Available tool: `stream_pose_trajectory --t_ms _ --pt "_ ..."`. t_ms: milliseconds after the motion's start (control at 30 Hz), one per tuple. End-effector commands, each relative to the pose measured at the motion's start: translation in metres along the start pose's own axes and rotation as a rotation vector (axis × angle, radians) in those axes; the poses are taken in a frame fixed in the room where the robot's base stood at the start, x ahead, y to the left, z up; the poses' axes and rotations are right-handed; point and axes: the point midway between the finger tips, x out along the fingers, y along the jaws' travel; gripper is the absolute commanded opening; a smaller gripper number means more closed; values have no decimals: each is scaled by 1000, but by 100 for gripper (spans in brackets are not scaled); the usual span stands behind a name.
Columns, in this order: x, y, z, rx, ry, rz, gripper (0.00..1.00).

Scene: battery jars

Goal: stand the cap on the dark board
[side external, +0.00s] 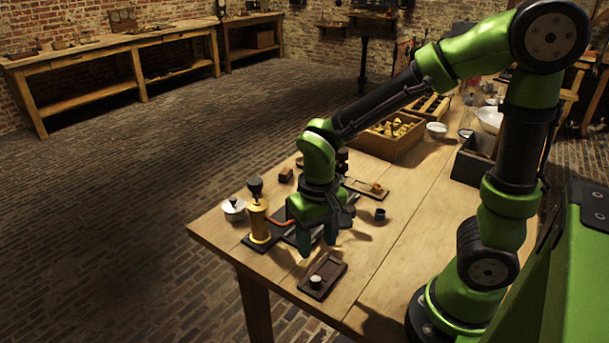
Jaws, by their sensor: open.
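A dark board (332,272) with a raised rim lies flat near the front edge of the table. A small pale round piece (315,282) is on it. A small black cylindrical piece (380,214) stands on bare wood to the right of my gripper; I cannot tell which of these two is the cap. My gripper (318,247) points down, open, with its two dark fingers apart and nothing seen between them. It appears behind the board in the picture, left of the black piece. Its height above the table is hard to tell.
A yellow cylinder with a black knob (259,222) stands on a dark base close left of my gripper. A white lidded jar (234,208) is beyond it. A small tray (365,188), a wooden crate (390,142) and bowls stand farther back. The right-front table is clear.

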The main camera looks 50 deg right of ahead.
Motion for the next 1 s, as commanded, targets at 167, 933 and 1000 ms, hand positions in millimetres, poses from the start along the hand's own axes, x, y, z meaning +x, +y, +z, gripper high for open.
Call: stream_pose_trajectory --t_ms 167,933,1000 --pt "-20 0 -1 0 3 -3 51" --pt "-134 34 23 -31 522 -391 51" --pt "-134 34 23 -32 522 -391 51"
